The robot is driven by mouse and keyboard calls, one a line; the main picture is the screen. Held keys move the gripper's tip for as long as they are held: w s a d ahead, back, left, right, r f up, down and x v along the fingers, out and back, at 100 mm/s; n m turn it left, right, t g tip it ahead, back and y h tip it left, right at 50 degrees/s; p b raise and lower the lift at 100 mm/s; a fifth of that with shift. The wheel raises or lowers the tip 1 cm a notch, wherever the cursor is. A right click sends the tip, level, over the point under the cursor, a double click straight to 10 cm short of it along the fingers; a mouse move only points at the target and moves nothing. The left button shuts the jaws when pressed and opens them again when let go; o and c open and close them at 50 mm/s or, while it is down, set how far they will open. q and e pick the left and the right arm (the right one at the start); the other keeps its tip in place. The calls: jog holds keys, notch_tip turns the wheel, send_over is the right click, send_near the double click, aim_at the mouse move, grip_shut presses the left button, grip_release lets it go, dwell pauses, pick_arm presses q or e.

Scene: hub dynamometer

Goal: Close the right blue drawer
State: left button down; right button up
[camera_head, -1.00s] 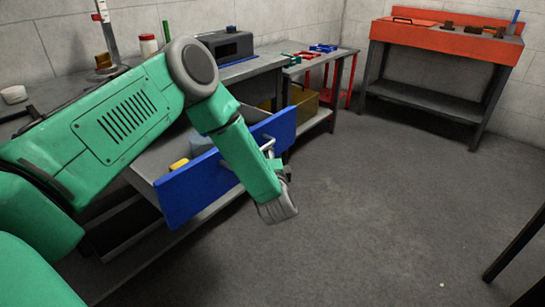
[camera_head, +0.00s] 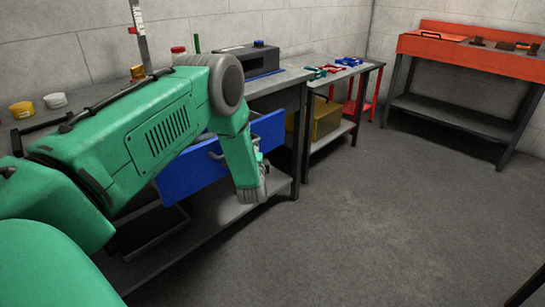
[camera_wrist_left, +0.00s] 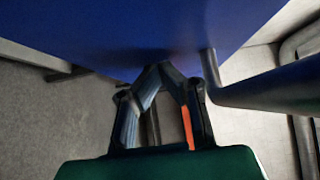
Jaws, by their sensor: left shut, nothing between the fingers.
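The blue drawer front (camera_head: 188,181) is under the grey workbench (camera_head: 285,80) in the head view, partly behind my left arm. It also fills the top of the left wrist view (camera_wrist_left: 130,30). Its bar handle (camera_wrist_left: 275,92) shows at the right of that view. My left gripper (camera_head: 250,190) is low in front of the drawer front in the head view. In the wrist view its fingers (camera_wrist_left: 160,70) are shut and empty, with the tips at or very near the blue panel, left of the handle. Contact cannot be told. The drawer's inside is hidden. My right gripper is out of view.
A low shelf (camera_head: 226,212) runs below the drawer. A side table (camera_head: 345,72) with clamps and a yellow box (camera_head: 325,118) stands to the right. An orange bench (camera_head: 470,58) is at the back right. The grey floor (camera_head: 370,215) between is open.

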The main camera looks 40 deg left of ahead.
pick_arm(q)
jog(key=a+b, duration=0.1)
jog(key=a, duration=0.4)
jog(key=a+b, duration=0.1)
jog(key=a, duration=0.4)
jog(key=w+a+b, duration=0.1)
jog(key=a, duration=0.4)
jog(key=shift+f, duration=0.15)
jog(key=shift+w+a+b, duration=0.1)
jog(key=shift+a+b, duration=0.25)
jog(key=shift+a, duration=0.15)
jog(key=shift+a+r, duration=0.1)
jog(key=shift+r, duration=0.25)
jog(key=shift+a, duration=0.15)
jog(key=shift+s, duration=0.2)
jog(key=v, duration=1.2)
jog(key=shift+w+d+f, duration=0.25)
jog(key=shift+w+d, duration=0.1)
jog(key=shift+f, duration=0.1)
